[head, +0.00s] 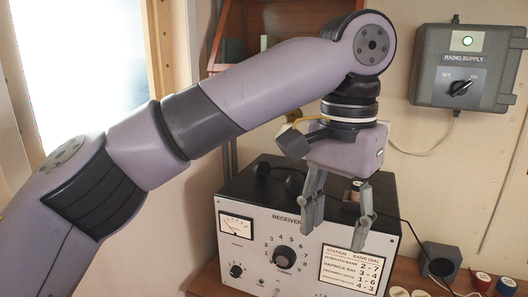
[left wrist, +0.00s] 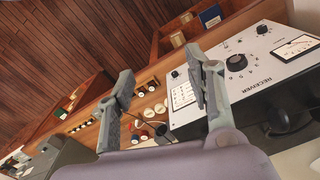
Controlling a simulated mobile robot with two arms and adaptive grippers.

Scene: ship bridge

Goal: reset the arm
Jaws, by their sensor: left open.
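My left arm reaches in from the left in the head view, bends at the elbow, and its gripper (head: 338,222) points down. The gripper is open with nothing between its fingers. It hangs in front of the upper part of the receiver (head: 252,262), hiding some of the panel; whether it touches cannot be told. In the left wrist view the two fingers (left wrist: 160,95) stand apart, with the receiver (left wrist: 225,72) to their right. My right gripper is in neither view.
A radio supply box (head: 466,66) with a switch and lit lamp hangs on the wall at upper right. A small dark box (head: 440,262) and several coloured spools (head: 481,281) stand right of the receiver. A bright window (head: 82,75) is at left. Wooden shelving (left wrist: 175,38) shows in the wrist view.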

